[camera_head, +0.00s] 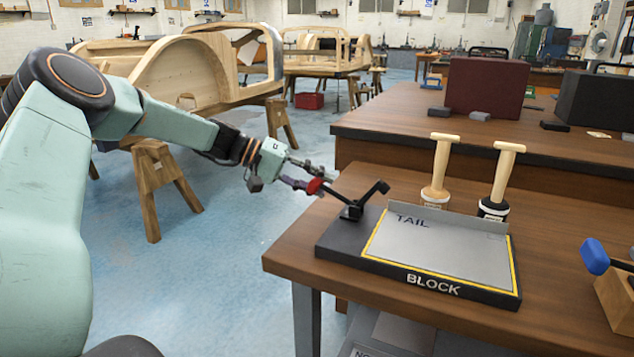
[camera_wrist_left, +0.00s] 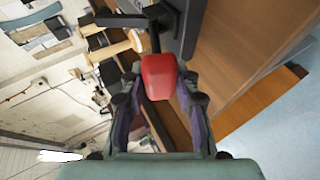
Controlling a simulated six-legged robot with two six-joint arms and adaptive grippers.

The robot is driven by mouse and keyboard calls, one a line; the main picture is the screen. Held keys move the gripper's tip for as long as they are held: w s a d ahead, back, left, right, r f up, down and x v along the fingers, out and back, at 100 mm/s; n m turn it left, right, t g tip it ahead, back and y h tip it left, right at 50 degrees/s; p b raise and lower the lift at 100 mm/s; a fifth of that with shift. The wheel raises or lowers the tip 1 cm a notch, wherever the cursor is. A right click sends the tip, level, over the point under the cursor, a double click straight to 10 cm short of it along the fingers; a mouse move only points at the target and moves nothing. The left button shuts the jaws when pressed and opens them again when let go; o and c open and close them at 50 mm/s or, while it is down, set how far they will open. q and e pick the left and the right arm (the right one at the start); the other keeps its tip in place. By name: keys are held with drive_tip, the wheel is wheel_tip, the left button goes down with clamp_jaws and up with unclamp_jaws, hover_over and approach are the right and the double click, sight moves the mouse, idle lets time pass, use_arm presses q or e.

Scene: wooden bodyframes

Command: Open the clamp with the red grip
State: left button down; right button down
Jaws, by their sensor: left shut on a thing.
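The clamp (camera_head: 352,210) is black and stands on the left end of a dark block marked BLOCK (camera_head: 333,243). Its red grip (camera_head: 315,186) points left, over the table's left edge. My left gripper (camera_head: 308,184) is shut on the red grip. In the left wrist view the red grip (camera_wrist_left: 160,77) sits between the two fingers of my left gripper (camera_wrist_left: 158,92). A black arm of the clamp (camera_head: 376,190) rises up to the right, clear of the grey plate (camera_head: 440,245) marked TAIL. My right gripper is not in view.
Two wooden-handled tools (camera_head: 440,165) (camera_head: 502,175) stand behind the plate. A blue-handled tool (camera_head: 594,256) is on a wooden block at the right. A second bench (camera_head: 400,125) with a dark red case (camera_head: 487,88) stands behind. Floor is free left of the table.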

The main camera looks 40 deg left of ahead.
use_arm(q)
drive_tip(key=shift+f, duration=0.25)
drive_tip(key=c, duration=1)
unclamp_jaws()
drive_tip(key=shift+w, duration=0.1)
drive_tip(key=shift+r, duration=0.1)
drive_tip(key=shift+r, duration=0.1)
drive_tip(key=v, duration=1.2)
